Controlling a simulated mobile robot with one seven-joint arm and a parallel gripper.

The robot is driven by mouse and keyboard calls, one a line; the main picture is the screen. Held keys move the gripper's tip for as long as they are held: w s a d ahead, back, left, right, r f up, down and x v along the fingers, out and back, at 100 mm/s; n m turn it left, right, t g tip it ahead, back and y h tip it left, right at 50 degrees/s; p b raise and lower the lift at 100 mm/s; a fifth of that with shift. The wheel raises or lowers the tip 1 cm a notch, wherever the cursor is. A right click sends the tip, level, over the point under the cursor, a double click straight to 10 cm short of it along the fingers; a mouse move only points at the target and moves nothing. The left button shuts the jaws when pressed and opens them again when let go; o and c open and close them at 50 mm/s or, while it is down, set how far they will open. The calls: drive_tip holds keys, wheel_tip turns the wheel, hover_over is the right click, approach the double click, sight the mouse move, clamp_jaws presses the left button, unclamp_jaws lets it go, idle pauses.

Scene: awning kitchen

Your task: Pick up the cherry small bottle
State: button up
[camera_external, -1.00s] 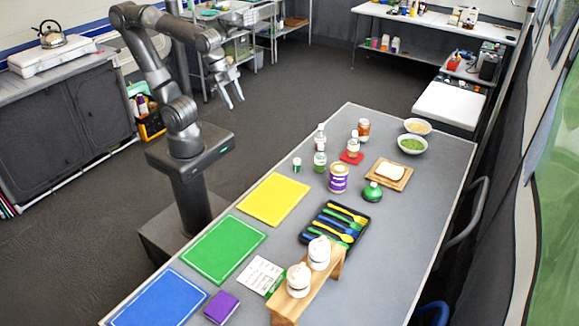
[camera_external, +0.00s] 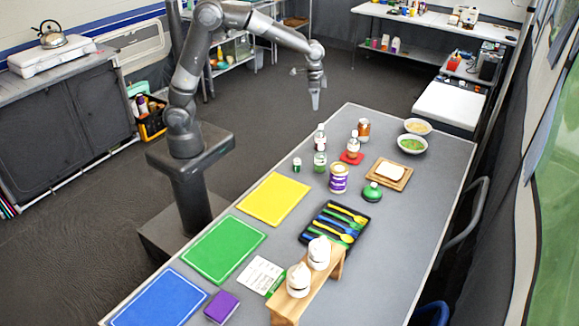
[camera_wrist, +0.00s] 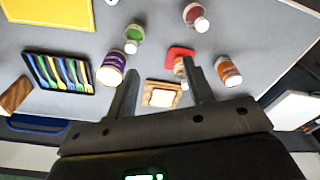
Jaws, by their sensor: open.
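The bottle with dark red contents and a white cap (camera_wrist: 195,16) looks like the cherry small bottle. It is at the top of the wrist view. In the external view it seems to be the pale-capped bottle (camera_external: 320,137) near the table's left edge, where its colour is hard to tell. My gripper (camera_external: 315,102) hangs above and beyond that bottle, pointing down, touching nothing. In the wrist view my gripper's two fingers (camera_wrist: 160,75) are spread and empty, and the cherry bottle lies above the right one. The right finger partly hides a bottle on a red mat (camera_wrist: 180,65).
Close by stand a green bottle (camera_external: 320,160), an orange-brown bottle (camera_external: 363,129), a purple-labelled jar (camera_external: 338,178) and the bottle on the red mat (camera_external: 353,144). Two bowls (camera_external: 413,145) and a bread board (camera_external: 404,181) lie further right. The yellow board (camera_external: 273,199) is nearer.

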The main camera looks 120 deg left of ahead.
drive_tip(key=n, duration=0.1)
hover_over(321, 125)
wheel_tip(321, 125, down, 6)
drive_tip(key=f, duration=0.1)
drive_tip(key=shift+g+h, duration=0.3)
drive_tip(key=shift+g, duration=0.1)
wheel_tip(321, 125, down, 11)
drive_tip(key=shift+a+r, duration=0.15)
drive_tip(key=shift+c, duration=0.6)
clamp_jaws()
